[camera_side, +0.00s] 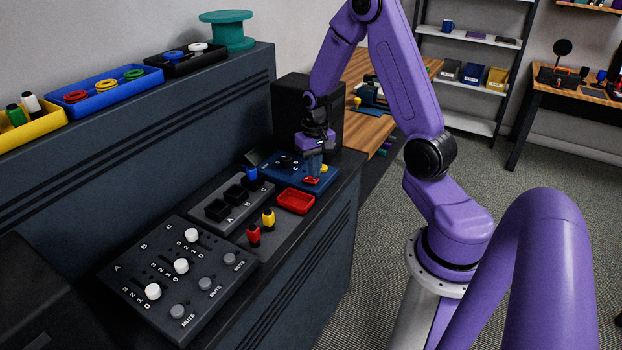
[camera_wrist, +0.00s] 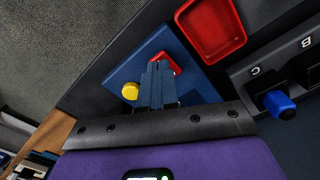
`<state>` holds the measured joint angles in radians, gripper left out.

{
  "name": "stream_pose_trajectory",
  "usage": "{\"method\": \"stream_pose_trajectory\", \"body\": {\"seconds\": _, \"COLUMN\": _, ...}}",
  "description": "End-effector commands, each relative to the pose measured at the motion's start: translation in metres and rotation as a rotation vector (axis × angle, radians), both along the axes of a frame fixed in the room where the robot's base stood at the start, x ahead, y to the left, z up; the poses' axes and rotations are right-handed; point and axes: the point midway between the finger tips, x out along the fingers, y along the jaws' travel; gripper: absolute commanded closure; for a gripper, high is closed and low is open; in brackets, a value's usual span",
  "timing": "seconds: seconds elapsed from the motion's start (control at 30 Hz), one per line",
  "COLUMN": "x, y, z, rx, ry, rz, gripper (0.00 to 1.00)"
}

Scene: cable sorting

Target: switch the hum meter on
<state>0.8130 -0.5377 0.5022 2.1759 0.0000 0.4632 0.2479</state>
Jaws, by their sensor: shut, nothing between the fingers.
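The hum meter looks to be the blue box (camera_side: 322,183) at the far end of the console top. It carries a red rocker switch (camera_side: 311,180) and a yellow knob (camera_side: 324,168). My gripper (camera_side: 314,174) is shut and empty, pointing down over the box at the red switch. In the wrist view the shut fingers (camera_wrist: 158,72) reach the red switch (camera_wrist: 167,63) and cover part of it. The yellow knob (camera_wrist: 130,91) shows left of the fingers on the blue box (camera_wrist: 131,69). Whether the fingertips touch the switch, and its position, I cannot tell.
A red tray (camera_side: 295,201) lies just in front of the box. A socket block (camera_side: 231,206) holds a blue plug (camera_side: 251,175). Red (camera_side: 254,235) and yellow (camera_side: 268,218) plugs stand nearby. A slider panel (camera_side: 180,275) fills the near end. A dark box (camera_side: 300,105) stands behind.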

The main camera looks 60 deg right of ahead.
Motion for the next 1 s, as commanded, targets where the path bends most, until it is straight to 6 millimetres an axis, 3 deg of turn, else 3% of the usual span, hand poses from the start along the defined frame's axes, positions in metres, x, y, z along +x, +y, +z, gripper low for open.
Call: {"method": "stream_pose_trajectory", "body": {"seconds": 1.0, "x": 0.000, "y": 0.000, "z": -0.013, "rx": 0.000, "ry": 0.001, "rz": 0.001, "gripper": 1.00}}
